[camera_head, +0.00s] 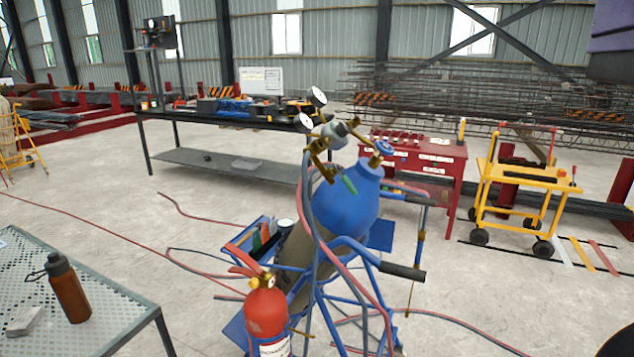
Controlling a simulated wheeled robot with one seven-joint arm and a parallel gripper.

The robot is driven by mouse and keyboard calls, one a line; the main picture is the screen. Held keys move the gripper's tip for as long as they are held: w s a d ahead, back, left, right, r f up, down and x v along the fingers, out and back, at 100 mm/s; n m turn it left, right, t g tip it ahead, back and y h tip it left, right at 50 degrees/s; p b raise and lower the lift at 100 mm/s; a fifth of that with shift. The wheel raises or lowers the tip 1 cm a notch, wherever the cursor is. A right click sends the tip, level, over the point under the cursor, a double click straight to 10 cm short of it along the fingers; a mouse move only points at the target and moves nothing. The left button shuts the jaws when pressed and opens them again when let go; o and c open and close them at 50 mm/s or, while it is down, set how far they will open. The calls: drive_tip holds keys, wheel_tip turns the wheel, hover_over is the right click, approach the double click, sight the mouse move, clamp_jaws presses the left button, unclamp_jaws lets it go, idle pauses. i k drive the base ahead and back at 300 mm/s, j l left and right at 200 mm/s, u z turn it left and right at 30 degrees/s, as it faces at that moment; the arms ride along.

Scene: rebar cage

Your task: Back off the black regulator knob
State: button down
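A gas cylinder with a blue top (345,203) leans in a blue wheeled cart (350,245) at the middle of the head view. A brass and grey regulator (338,130) sits at its top, with an upper white-faced gauge (318,96) and a lower gauge (306,120) on its left. A blue valve handwheel (384,147) is to the right of the regulator. My gripper is not in view.
A red fire extinguisher (267,315) stands in front of the cylinder. Red and blue hoses run from the regulator to the floor. A perforated table (110,300) with a brown bottle (68,290) is at lower left. A yellow cart (525,180) stands right. Floor at lower right is mostly clear.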

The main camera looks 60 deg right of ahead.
sight(342, 129)
drive_tip(key=z, duration=1.3)
